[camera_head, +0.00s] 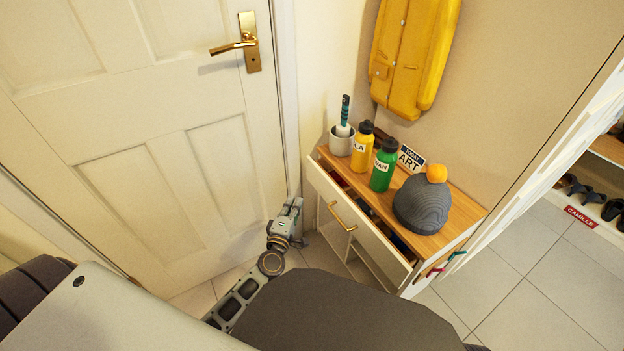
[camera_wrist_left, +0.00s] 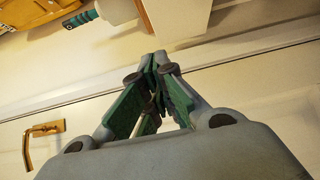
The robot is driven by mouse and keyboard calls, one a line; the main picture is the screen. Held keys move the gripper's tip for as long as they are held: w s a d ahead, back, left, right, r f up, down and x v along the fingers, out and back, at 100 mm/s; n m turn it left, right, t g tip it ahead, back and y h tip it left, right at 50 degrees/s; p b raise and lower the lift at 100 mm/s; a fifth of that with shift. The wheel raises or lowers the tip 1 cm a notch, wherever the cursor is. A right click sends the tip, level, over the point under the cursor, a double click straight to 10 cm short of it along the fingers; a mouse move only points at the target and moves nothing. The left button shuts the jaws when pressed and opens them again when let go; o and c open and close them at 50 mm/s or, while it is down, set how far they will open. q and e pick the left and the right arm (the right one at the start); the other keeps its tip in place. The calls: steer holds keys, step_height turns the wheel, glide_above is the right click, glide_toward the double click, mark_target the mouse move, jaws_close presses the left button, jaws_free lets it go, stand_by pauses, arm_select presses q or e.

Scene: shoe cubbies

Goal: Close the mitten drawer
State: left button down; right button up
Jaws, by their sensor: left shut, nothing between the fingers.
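The mitten drawer (camera_head: 352,222) is the white-fronted drawer with a brass handle (camera_head: 342,215) in the small wood-topped cabinet. It stands partly open, and dark and red items show in the gap behind its front. My left gripper (camera_head: 294,203) is just left of the drawer's left end, near the door, and looks apart from it. In the left wrist view my left gripper (camera_wrist_left: 158,62) has its green-padded fingers together at the tips with nothing between them. A white cabinet part (camera_wrist_left: 180,18) shows beyond the tips. My right gripper is not in view.
On the wooden top (camera_head: 462,210) stand a grey cup (camera_head: 341,141), a yellow bottle (camera_head: 362,148), a green bottle (camera_head: 383,167), a sign (camera_head: 411,158) and a grey hat (camera_head: 420,205). A yellow coat (camera_head: 408,55) hangs above. A closed white door (camera_head: 130,130) is at left.

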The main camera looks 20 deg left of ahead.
arm_select(q)
steer(key=shift+w, duration=0.2)
steer(key=b, duration=0.2)
glide_toward(316, 168)
steer(key=shift+w+a, duration=0.7)
steer(key=shift+w, duration=1.2)
steer(key=shift+w+d+f, duration=0.2)
steer(key=shift+w+d, duration=0.1)
steer(key=shift+w, duration=0.1)
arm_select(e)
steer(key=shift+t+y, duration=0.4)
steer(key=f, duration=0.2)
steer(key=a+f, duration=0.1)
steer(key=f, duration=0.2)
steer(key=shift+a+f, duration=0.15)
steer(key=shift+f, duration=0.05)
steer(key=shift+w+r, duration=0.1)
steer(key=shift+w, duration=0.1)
